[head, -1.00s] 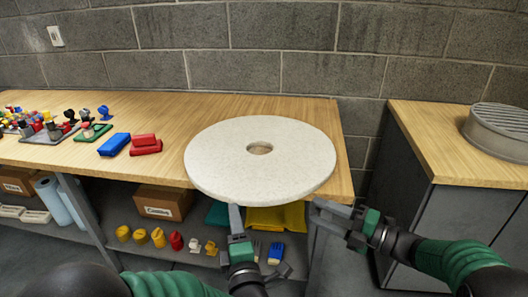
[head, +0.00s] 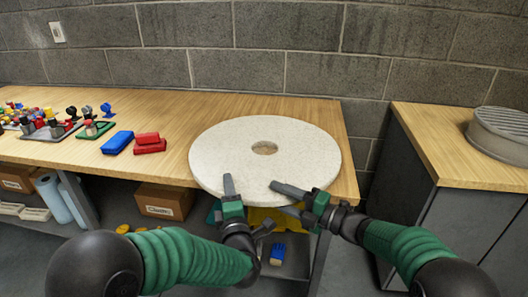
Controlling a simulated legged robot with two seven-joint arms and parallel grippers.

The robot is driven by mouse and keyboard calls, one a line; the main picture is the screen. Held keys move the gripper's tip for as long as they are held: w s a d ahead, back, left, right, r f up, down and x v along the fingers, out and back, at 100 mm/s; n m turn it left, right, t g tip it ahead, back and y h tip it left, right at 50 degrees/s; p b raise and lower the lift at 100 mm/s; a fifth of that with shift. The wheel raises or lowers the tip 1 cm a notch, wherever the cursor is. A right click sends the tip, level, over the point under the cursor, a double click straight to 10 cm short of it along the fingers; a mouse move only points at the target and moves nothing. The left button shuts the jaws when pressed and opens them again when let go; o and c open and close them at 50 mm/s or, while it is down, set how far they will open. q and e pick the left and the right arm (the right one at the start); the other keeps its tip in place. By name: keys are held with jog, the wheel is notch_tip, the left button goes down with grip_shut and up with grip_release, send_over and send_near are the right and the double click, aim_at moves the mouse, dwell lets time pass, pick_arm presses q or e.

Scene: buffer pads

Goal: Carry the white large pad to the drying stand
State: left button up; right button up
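The white large pad (head: 225,150), a thick speckled disc with a centre hole, lies flat at the right end of the wooden table, near its front edge. My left gripper (head: 248,201) is at the pad's front rim, with one finger over the top face and the other lower, in front of the rim. My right gripper (head: 278,197) is just to its right, one finger over the rim and one lower. Both look open; contact with the pad is unclear. A round grey stand with a slatted top (head: 500,132), apparently the drying stand, is on the right cabinet.
The wooden table (head: 180,112) holds a blue pad (head: 117,142), red pads (head: 148,143) and several small polishing tools at left. A gap separates it from the cabinet (head: 428,135). A cardboard box (head: 165,201) sits on the lower shelf. A block wall stands behind.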

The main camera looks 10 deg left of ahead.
pick_arm(q)
jog(key=shift+d, duration=0.2)
grip_shut()
pick_arm(e)
jog(key=shift+d, duration=0.2)
grip_shut()
pick_arm(q)
jog(key=shift+r, duration=0.1)
pick_arm(e)
jog(key=shift+r, duration=0.1)
